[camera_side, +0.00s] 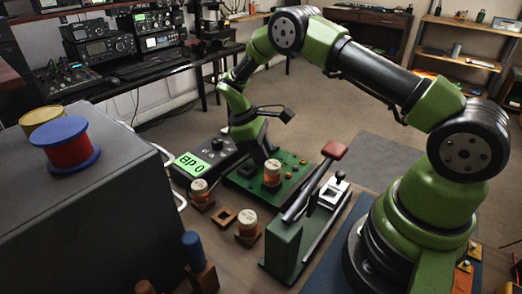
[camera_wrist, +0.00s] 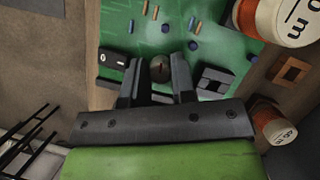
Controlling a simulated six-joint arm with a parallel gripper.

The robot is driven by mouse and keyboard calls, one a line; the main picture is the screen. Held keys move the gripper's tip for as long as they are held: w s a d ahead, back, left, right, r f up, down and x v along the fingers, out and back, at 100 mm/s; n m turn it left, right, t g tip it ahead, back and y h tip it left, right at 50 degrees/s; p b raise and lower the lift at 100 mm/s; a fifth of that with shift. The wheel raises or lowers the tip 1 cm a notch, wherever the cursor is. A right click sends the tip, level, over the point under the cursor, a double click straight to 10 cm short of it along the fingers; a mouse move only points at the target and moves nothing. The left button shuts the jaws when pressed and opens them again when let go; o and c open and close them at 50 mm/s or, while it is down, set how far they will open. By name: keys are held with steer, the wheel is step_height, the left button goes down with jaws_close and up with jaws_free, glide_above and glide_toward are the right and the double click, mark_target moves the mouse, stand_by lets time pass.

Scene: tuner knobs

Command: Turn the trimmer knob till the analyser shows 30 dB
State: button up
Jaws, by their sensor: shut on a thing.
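The trimmer knob (camera_wrist: 160,68) is a small round brown knob at the edge of the green circuit board (camera_wrist: 215,30) in the wrist view. My gripper (camera_wrist: 155,78) has its two dark fingers on either side of the knob, shut on it. In the side view my gripper (camera_side: 264,154) reaches down to the green board (camera_side: 240,180), and its fingertips and the knob are hidden behind a coil. The analyser (camera_side: 210,158) is a dark box left of the board. Its green display (camera_side: 192,165) appears upside down and reads 0 dB.
A copper coil (camera_side: 272,173) stands on the board, close to my gripper. Two more coils (camera_side: 200,191) (camera_side: 247,222) and an empty wooden holder (camera_side: 223,217) are in front. A red-handled lever press (camera_side: 305,215) stands right. A large grey box (camera_side: 90,210) fills the left.

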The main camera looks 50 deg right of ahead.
steer(key=m+y, duration=0.1)
steer(key=m, duration=0.2)
steer(key=shift+m, duration=0.3)
steer(key=m+y, duration=0.1)
steer(key=m, duration=0.2)
steer(key=shift+d+m+y, duration=0.1)
steer(key=shift+m+y, duration=0.2)
steer(key=shift+y, duration=0.1)
steer(key=m, duration=0.2)
steer(key=m+y, duration=0.1)
steer(key=m, duration=0.1)
steer(key=shift+m+t+y, duration=0.3)
steer(key=shift+d+m+t+y, duration=0.1)
steer(key=shift+m+t+y, duration=0.3)
steer(key=shift+m, duration=1.2)
steer(key=o, duration=0.6)
